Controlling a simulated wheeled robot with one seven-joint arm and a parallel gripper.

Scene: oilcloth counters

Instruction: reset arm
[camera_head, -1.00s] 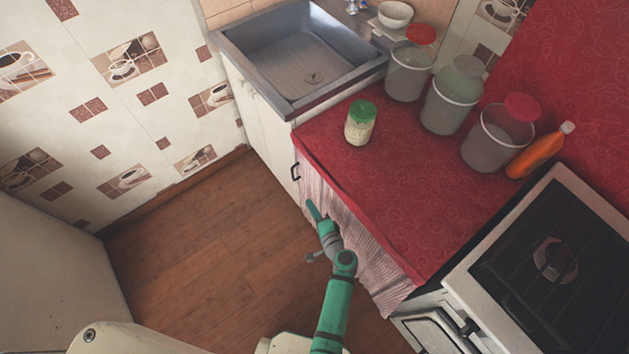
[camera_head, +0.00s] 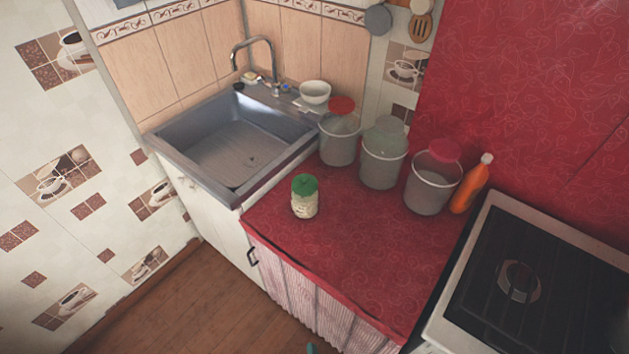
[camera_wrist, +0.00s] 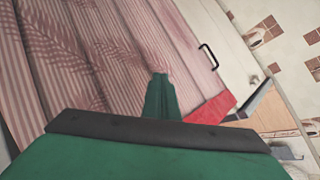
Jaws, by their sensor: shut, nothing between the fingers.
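My gripper (camera_wrist: 161,100) shows in the wrist view as green fingers pressed together, with nothing between them. It points toward the pink striped curtain (camera_wrist: 90,60) below the counter, and I cannot tell how far apart they are. In the head view only a small green tip of my arm shows at the bottom edge, in front of the curtain (camera_head: 310,300). The rest of the arm is out of that view.
The red oilcloth counter (camera_head: 350,245) holds a green-lidded jar (camera_head: 305,198), several lidded buckets and an orange bottle (camera_head: 471,185). A sink (camera_head: 225,150) is at left, a stove (camera_head: 530,270) at right. Wooden floor (camera_head: 190,310) lies clear at lower left.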

